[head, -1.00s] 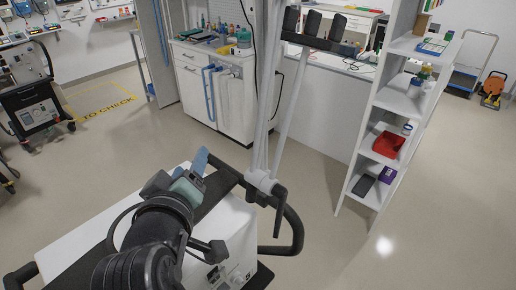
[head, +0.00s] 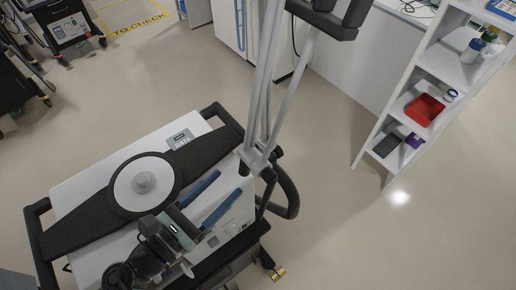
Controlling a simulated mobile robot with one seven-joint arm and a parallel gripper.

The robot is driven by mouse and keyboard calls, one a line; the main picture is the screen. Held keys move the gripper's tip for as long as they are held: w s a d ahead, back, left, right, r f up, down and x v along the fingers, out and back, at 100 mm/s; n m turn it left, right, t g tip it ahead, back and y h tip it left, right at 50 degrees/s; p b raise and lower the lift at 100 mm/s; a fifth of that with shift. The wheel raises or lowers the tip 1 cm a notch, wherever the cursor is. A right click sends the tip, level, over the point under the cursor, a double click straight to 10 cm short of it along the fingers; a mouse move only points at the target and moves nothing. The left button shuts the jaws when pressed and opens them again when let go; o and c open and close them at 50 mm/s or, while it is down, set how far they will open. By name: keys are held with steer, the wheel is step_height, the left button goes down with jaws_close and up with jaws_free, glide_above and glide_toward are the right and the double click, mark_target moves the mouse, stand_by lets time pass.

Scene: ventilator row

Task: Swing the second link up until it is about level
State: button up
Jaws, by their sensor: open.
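The ventilator (head: 75,190) has a white top with a black band and a pale round disc (head: 143,183). Its support arm rises from a clamp joint (head: 257,158) at the right edge. A thick pale link (head: 268,75) stands nearly upright. A thinner pale link (head: 289,95) slants beside it to a black holder (head: 338,20). The upper ends are cut off by the picture's top, so I cannot tell how the links join. My gripper (head: 226,187) is open, its two blue fingers apart over the ventilator's right side, below and left of the clamp joint. Nothing shows between the fingers.
A white shelf (head: 408,106) with a red bin (head: 424,109) and small items stands at right. A white counter (head: 350,65) is behind the support arm. Another machine cart (head: 65,22) stands at upper left. The floor right of the ventilator is clear.

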mark_target(255, 156)
steer(key=p+x, duration=0.1)
steer(key=x, duration=0.9)
steer(key=shift+w+d, duration=0.15)
jaws_close()
stand_by(1.0)
